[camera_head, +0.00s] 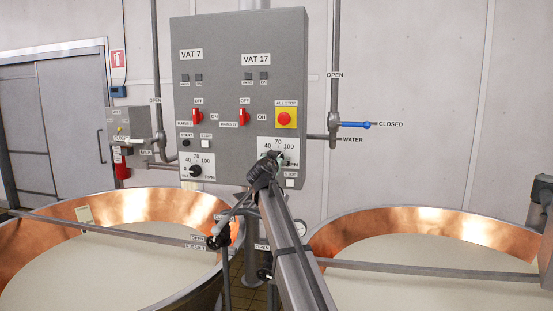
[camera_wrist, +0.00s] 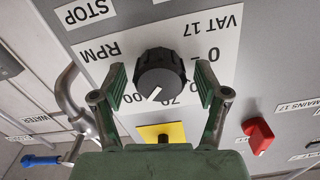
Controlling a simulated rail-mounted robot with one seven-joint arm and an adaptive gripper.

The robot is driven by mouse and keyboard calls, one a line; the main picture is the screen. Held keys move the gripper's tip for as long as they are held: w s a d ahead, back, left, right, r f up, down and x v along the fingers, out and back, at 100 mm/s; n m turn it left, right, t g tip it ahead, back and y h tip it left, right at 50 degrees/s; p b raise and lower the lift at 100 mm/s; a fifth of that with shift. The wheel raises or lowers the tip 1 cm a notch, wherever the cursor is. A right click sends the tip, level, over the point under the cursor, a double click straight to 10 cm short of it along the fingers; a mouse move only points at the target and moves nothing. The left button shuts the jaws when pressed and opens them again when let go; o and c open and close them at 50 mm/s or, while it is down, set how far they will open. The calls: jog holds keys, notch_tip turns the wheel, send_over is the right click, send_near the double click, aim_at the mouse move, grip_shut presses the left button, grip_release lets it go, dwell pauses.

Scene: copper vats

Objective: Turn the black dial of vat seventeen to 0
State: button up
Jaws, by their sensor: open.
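In the wrist view the black dial (camera_wrist: 170,75) of vat seventeen sits on its white scale plate (camera_wrist: 225,38), marked VAT 17 and RPM. The view is turned nearly upside down. The dial's white pointer lies near the 70, apparently a little to its 100 side; the 0 is on the upper right. My gripper (camera_wrist: 161,82) is open, one green-padded finger on each side of the dial. Gaps show between pads and dial. In the head view my gripper (camera_head: 270,160) is at the right scale plate (camera_head: 291,145) and largely hides the dial.
The grey panel (camera_head: 225,95) also carries the VAT 7 dial (camera_head: 194,171), red switches (camera_head: 243,116) and a red all-stop button (camera_head: 284,118) on yellow, just above the dial. Two copper vats (camera_head: 420,222) stand below. A blue-handled valve (camera_head: 355,125) is at right.

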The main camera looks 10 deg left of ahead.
jog(key=c, duration=1.2)
jog(key=shift+o, duration=0.2)
